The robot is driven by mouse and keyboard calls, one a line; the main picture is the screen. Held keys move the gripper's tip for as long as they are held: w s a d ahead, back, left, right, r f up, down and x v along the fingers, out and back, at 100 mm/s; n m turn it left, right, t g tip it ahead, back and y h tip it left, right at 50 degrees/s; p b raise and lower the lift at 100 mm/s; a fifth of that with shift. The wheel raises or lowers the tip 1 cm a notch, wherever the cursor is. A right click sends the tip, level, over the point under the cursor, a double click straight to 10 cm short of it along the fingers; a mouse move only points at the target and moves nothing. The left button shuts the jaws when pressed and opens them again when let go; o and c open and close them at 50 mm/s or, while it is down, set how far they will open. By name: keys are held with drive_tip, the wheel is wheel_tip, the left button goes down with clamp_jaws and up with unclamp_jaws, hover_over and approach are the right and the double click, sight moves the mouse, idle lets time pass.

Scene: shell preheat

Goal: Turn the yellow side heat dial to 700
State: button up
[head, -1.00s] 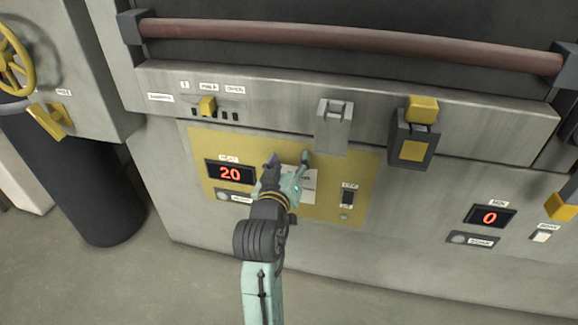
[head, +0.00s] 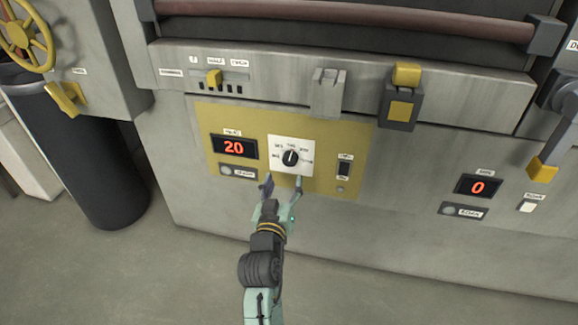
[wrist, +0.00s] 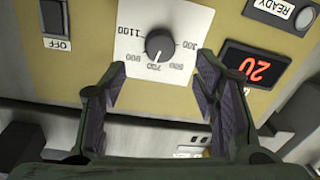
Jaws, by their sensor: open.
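The heat dial is a black round knob (head: 290,158) with a white pointer line, on a white numbered plate (head: 305,145) in the yellow panel (head: 340,125). In the head view its line points up, at or close to the top label. In the wrist view the knob (wrist: 160,44) appears upside down, and its line points at or near 700. My gripper (head: 281,186) is open and empty, just below the plate in the head view. In the wrist view its fingers (wrist: 153,88) stand apart on both sides, clear of the knob. The heat display (head: 234,147) reads 20.
A ready button (head: 238,171) is under the display, and an off switch (head: 344,169) is right of the dial. A grey bracket (head: 328,92) and a yellow-faced box (head: 400,110) jut out above. Another display (head: 478,186) reads 0. The floor in front is clear.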

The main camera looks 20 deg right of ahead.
sight(289, 162)
drive_tip(key=p+x, duration=0.1)
drive_tip(key=x, duration=0.7)
drive_tip(key=c, duration=1.2)
drive_tip(key=shift+o, duration=0.2)
drive_tip(key=shift+r+n+p, duration=0.2)
drive_tip(key=shift+n+p, duration=0.4)
drive_tip(key=shift+p, duration=0.15)
drive_tip(key=shift+f+n, duration=0.15)
drive_tip(key=shift+n, duration=0.35)
drive_tip(key=o, duration=1.2)
drive_tip(key=shift+c, duration=0.2)
